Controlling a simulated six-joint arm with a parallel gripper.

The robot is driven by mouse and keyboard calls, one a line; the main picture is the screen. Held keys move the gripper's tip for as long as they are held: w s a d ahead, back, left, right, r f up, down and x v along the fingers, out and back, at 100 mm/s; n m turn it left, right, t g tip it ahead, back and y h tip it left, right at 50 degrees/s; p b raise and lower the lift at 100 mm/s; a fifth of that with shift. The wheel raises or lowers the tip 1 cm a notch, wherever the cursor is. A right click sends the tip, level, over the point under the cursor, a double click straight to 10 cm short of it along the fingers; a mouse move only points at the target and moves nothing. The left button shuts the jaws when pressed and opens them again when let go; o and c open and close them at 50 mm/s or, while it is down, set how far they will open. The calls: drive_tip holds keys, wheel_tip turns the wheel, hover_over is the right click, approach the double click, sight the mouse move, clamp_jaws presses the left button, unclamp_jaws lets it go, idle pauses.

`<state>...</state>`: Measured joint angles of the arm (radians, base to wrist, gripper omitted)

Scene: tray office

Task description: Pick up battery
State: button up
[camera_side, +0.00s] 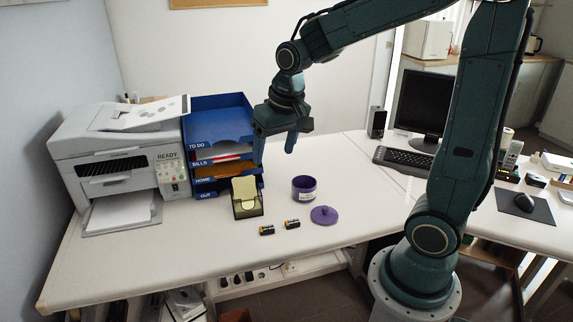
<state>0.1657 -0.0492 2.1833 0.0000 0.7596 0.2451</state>
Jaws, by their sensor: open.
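Two small dark batteries with orange-gold ends lie on the white desk near its front edge. The left battery (267,230) and the right battery (292,224) are a short gap apart. My gripper (275,148) is open and empty, pointing down, high above the desk in front of the blue tray stack. It is above and behind the batteries in the picture and touches neither. Both batteries are in plain view.
A purple pot (304,189) and its purple lid (324,215) sit right of the batteries. A note holder (246,197) stands just behind them. Blue letter trays (216,123) and a printer (118,160) are at left. A keyboard (407,160) and monitor (424,104) are at right.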

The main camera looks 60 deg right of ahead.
drive_tip(key=w+d+f+m+g, duration=0.25)
drive_tip(key=w+d+f, duration=0.35)
drive_tip(key=f, duration=0.4)
drive_tip(key=m, duration=0.2)
hover_over(266, 228)
wheel_tip(266, 228, down, 10)
drive_tip(key=shift+w+d, duration=0.1)
drive_tip(key=shift+f, duration=0.1)
drive_tip(key=shift+f, duration=4.2)
drive_tip(key=shift+f, duration=0.1)
drive_tip(key=shift+f, duration=2.5)
drive_tip(key=c, duration=1.1)
